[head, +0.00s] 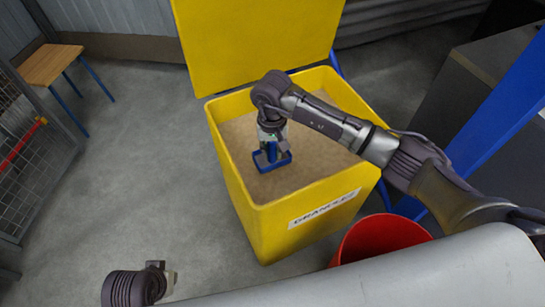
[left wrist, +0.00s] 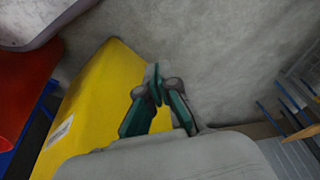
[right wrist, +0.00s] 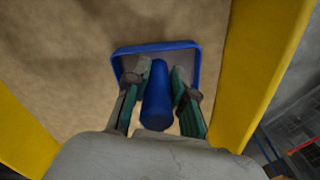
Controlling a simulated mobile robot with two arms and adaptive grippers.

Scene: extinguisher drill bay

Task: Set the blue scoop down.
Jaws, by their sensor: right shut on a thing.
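The blue scoop (head: 272,166) is inside the open yellow bin (head: 235,185), over the tan granules (head: 315,150). My right gripper (head: 271,140) points down and is shut on its handle. In the right wrist view the scoop (right wrist: 183,46) has its pan beyond the fingertips, and its handle lies between the two fingers (right wrist: 160,82). I cannot tell whether the pan touches the granules. My left gripper (head: 166,282) is low at the front left, outside the bin. In the left wrist view its fingertips (left wrist: 156,84) meet with nothing between them.
The bin's yellow lid (head: 255,40) stands raised at the back. A red bucket (head: 380,238) stands by the bin's front right. A wooden stool (head: 50,65) and a wire mesh cage (head: 20,160) are at the left. The floor left of the bin is clear.

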